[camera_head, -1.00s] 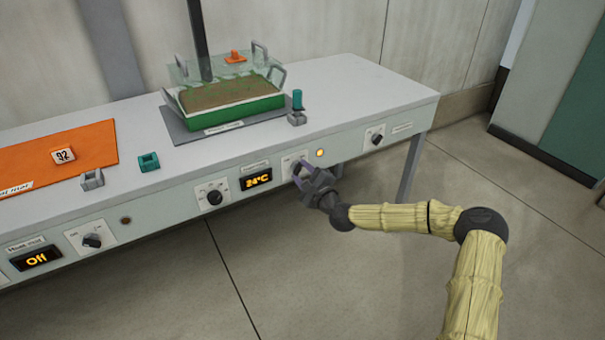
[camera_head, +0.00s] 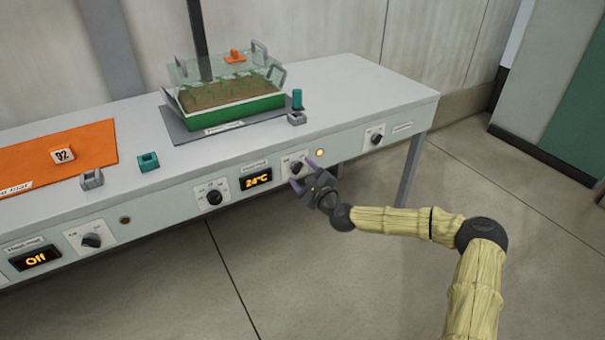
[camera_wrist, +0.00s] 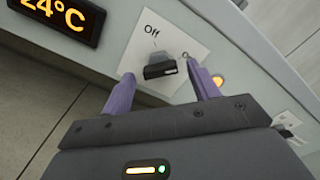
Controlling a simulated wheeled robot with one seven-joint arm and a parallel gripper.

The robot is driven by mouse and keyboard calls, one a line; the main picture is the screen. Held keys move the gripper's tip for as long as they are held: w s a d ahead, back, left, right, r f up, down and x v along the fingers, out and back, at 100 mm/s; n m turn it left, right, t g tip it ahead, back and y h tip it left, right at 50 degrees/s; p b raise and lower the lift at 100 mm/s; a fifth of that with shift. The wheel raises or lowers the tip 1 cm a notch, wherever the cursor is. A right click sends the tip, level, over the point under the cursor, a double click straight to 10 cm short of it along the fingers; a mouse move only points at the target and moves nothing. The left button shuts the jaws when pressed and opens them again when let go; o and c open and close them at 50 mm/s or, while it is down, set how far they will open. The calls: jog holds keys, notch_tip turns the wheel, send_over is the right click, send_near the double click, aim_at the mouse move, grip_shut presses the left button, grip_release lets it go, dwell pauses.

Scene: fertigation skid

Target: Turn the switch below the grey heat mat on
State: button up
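The grey heat mat (camera_head: 180,132) lies on the bench under a green tray of seedlings with a clear lid. Below it, on the bench front, is a white-plated switch (camera_head: 297,167) with a dark knob. In the wrist view the knob (camera_wrist: 160,70) sits below the "Off" label; its pale mark is at its right end, towards a second label partly hidden by my finger. An amber lamp (camera_head: 320,153) right of the switch is lit. My gripper (camera_head: 304,174) is open, its purple fingers apart on either side of the knob, with gaps visible.
A display (camera_head: 256,179) left of the switch reads 24°C, with a dial (camera_head: 212,196) beyond it. Another switch (camera_head: 375,137) is to the right. The orange mat (camera_head: 60,150) has its own switch (camera_head: 91,241), an unlit lamp and a display reading Off.

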jog(key=shift+s+r, duration=0.1)
jog(key=p+v, duration=0.2)
jog(key=v, duration=1.5)
jog(key=shift+p, duration=0.35)
jog(key=shift+d, duration=0.15)
jog(key=s+a+f+n+g+h, duration=0.1)
jog(key=s+a+f+n+g, duration=0.3)
jog(key=s+f+n+g, duration=0.6)
jog(key=s+d+r+n+g+h, duration=0.2)
jog(key=s+d+r+n+h, duration=0.1)
jog(key=s+d+n+h, duration=0.45)
jog(key=s+d+r+n+h, duration=0.1)
jog(key=s+d+r, duration=0.15)
jog(key=r, duration=0.35)
jog(key=s+d+r+n+h, duration=0.1)
jog(key=s+d+r+n, duration=0.1)
jog(key=d+r, duration=0.3)
notch_tip(320, 180, up, 32)
jog(key=p, duration=3.1)
jog(key=shift+s+a, duration=0.3)
